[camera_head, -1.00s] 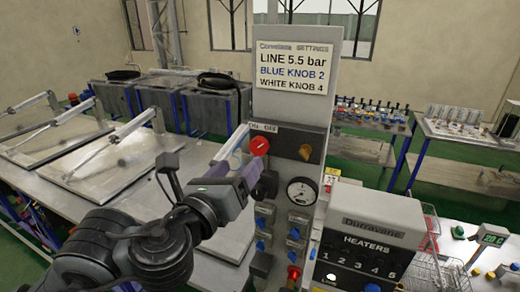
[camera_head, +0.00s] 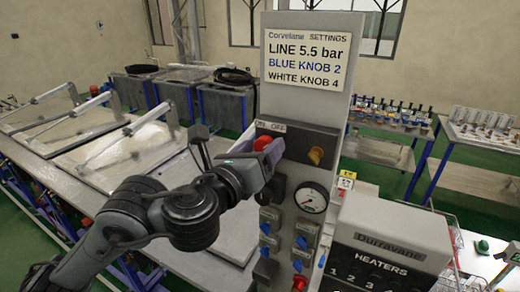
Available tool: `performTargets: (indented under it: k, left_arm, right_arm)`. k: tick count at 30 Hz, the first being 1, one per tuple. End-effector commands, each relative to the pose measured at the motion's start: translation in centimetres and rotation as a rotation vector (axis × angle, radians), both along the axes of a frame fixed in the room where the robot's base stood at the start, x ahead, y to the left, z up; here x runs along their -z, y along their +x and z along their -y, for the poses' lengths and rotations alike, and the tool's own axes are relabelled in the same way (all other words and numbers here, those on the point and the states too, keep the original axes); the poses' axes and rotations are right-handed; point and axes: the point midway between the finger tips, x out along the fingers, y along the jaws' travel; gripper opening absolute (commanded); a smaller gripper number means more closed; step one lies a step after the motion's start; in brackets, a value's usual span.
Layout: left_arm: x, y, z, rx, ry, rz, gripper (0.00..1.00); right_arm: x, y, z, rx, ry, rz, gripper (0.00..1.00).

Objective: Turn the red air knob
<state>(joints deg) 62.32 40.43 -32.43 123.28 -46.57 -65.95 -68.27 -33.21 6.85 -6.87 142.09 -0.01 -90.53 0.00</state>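The upright grey control panel (camera_head: 303,95) carries a red knob (camera_head: 262,142) under the ON OFF label, partly hidden by my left gripper. A second red knob (camera_head: 299,283) sits low on the panel at the picture's bottom edge. The frames do not show which of the two is the air knob. My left gripper (camera_head: 273,156) reaches in from the left, its purple-grey fingertips overlapping the upper red knob's lower right side. I cannot tell whether they touch it or how far they are apart. My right gripper is not in view.
An orange knob (camera_head: 316,155) and a round gauge (camera_head: 311,199) are close right of the gripper. Several blue-handled valves sit below. A grey heater box (camera_head: 385,235) stands at right. Metal lids with struts (camera_head: 130,145) fill the left table. A settings sign (camera_head: 307,63) is above.

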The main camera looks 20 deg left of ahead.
Motion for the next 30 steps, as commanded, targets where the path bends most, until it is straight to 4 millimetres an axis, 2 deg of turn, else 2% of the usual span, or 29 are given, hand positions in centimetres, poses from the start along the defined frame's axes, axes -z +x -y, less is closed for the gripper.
performTargets:
  k: [1,10,20,30]
  left_arm:
    - [0.0,0.0,0.0,0.0,0.0,0.0,0.59]
    - [0.01,-0.01,0.0,0.0,0.0,0.0,0.13]
    - [0.02,0.0,0.0,0.0,-0.042,-0.004,0.12]
    - [0.08,0.04,-0.05,-0.001,-0.265,-0.027,0.12]
  right_arm:
    - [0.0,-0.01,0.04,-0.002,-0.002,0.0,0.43]
    - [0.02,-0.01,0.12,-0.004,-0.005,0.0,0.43]
    - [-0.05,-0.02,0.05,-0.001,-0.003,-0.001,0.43]
    - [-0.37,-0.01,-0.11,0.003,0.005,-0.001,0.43]
